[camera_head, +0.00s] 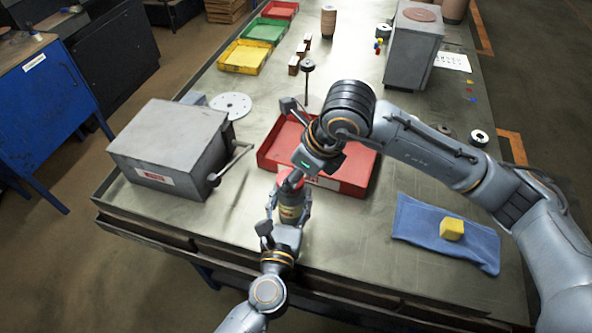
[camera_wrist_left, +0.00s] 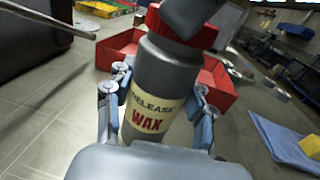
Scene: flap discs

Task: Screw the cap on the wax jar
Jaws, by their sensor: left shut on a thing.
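The wax jar (camera_wrist_left: 160,88) is grey with a cream label reading "RELEASE WAX". My left gripper (camera_wrist_left: 157,104) is shut around its sides, and in the head view the jar (camera_head: 291,208) stands up from this gripper (camera_head: 289,214). The red cap (camera_wrist_left: 200,36) is at the jar's top, and it shows as a red patch in the head view (camera_head: 290,178). Whether it is threaded on cannot be told. My right gripper (camera_wrist_left: 197,14) is right over the cap and hides part of it. Its fingertips are not clear, so I cannot tell its grip.
A red tray (camera_head: 350,172) lies behind the jar. A grey box with a handle (camera_head: 165,145) stands at left. A blue cloth (camera_head: 415,222) with a yellow block (camera_head: 451,229) is at right. The table's front middle (camera_head: 350,235) is clear.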

